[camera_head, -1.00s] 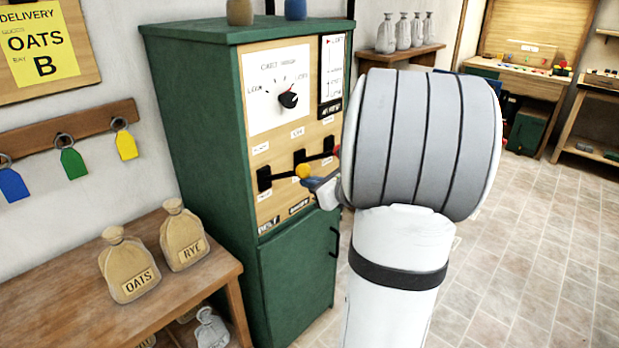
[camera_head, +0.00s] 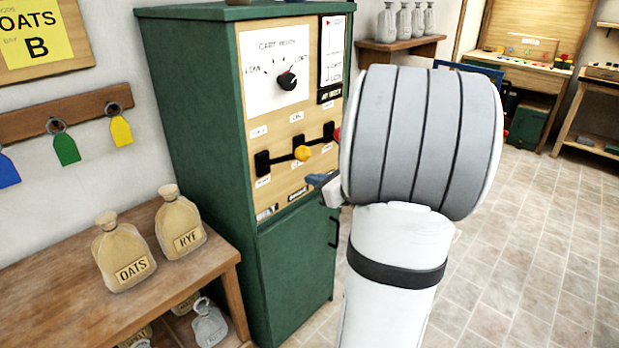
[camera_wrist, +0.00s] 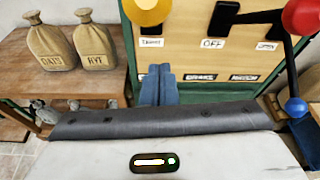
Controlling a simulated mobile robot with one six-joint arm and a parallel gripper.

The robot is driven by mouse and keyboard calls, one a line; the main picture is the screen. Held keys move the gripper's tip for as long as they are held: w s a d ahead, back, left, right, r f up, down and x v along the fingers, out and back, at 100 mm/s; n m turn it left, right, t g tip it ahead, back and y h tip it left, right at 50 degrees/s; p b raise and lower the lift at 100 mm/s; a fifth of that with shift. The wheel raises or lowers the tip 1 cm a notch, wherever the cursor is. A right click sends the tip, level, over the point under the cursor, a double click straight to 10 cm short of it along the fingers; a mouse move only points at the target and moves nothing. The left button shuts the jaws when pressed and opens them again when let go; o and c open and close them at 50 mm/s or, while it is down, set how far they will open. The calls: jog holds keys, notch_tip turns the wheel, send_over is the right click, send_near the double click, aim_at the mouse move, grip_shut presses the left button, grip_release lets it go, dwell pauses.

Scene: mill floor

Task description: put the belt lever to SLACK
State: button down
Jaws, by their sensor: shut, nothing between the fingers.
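The green cabinet (camera_head: 190,120) has a wooden panel with levers. The yellow knob is at the top edge of the wrist view (camera_wrist: 147,8). A red knob (camera_wrist: 300,16) is to its right; in the head view it is mostly hidden by my arm. My gripper (camera_head: 318,181) is shut and empty, below and apart from the yellow knob. Its blue fingers (camera_wrist: 159,75) point at the lower panel.
A blue ball (camera_wrist: 296,105) on a black rod is close to the right of my gripper. A wooden bench (camera_head: 60,290) with OATS and RYE sacks stands left of the cabinet. Tiled floor at the right is clear.

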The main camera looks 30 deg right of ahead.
jog(key=v, duration=0.8)
jog(key=shift+s, duration=0.35)
jog(key=s+a+f+n+g+y+p, duration=0.15)
jog(key=a+n+g, duration=0.25)
jog(key=a+n, duration=0.4)
jog(key=a+f+n+g+y+p, duration=0.15)
jog(key=a+n+g, duration=0.3)
jog(key=a, duration=0.65)
jog(key=s+a+n+g+h+p, duration=0.1)
jog(key=s+a+n+h, duration=0.2)
jog(key=n, duration=0.7)
jog(key=s+a+n+g+h, duration=0.2)
jog(key=s+a+n, duration=0.2)
jog(key=n, duration=0.5)
jog(key=shift+s+r+n+h+p, duration=0.35)
jog(key=shift+s+r+h+p, duration=0.1)
jog(key=shift+s, duration=0.6)
